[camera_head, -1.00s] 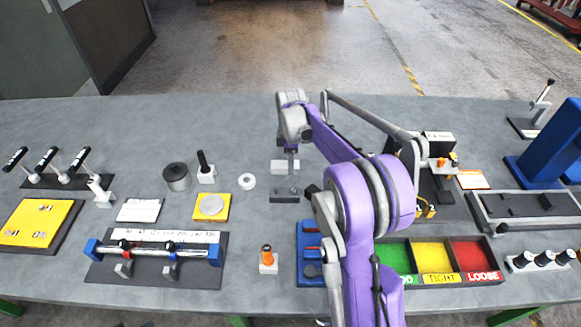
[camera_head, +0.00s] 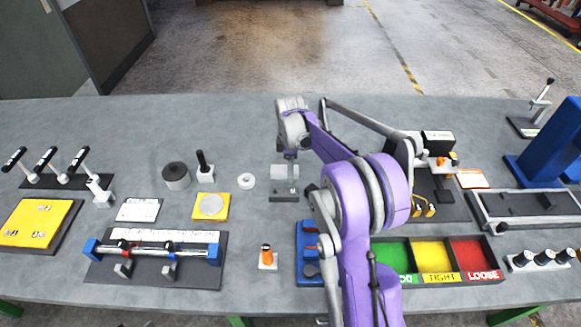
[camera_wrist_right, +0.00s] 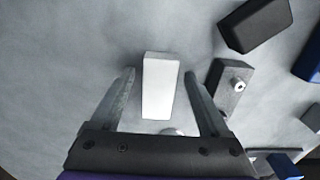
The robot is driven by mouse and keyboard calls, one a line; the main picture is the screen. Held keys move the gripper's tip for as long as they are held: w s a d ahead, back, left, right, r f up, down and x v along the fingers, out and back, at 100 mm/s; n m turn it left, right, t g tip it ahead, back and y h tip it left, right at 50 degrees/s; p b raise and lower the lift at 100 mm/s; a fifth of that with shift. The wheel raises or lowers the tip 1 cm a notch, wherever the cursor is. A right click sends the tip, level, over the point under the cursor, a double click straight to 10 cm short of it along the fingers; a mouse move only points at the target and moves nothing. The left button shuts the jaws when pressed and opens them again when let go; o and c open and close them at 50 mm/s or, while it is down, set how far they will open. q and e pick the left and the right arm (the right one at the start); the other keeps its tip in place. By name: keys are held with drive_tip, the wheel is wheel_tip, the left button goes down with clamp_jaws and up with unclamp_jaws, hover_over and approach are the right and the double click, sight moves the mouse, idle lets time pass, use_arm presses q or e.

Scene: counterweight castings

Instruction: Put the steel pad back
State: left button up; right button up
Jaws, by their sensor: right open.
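A pale, plain block, which I take to be the steel pad (camera_head: 279,172), lies on the grey bench near the middle. It also shows in the right wrist view as a pale oblong block (camera_wrist_right: 160,90). My right gripper (camera_wrist_right: 160,75) is open, with one finger on each side of the block; a gap shows on both sides. I cannot tell how far above the bench the fingertips are. In the head view my right gripper (camera_head: 289,182) points down at the block and partly covers it. My left gripper is not in view.
A dark grey block with a metal stud (camera_wrist_right: 232,85) lies close beside the right finger. A black block (camera_wrist_right: 255,25) lies farther up. Colored bins (camera_head: 432,255) stand at right.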

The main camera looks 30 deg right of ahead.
drive_tip(key=shift+r, duration=0.35)
wheel_tip(320, 180, up, 12)
drive_tip(key=shift+f+p, duration=0.2)
drive_tip(key=shift+p, duration=0.1)
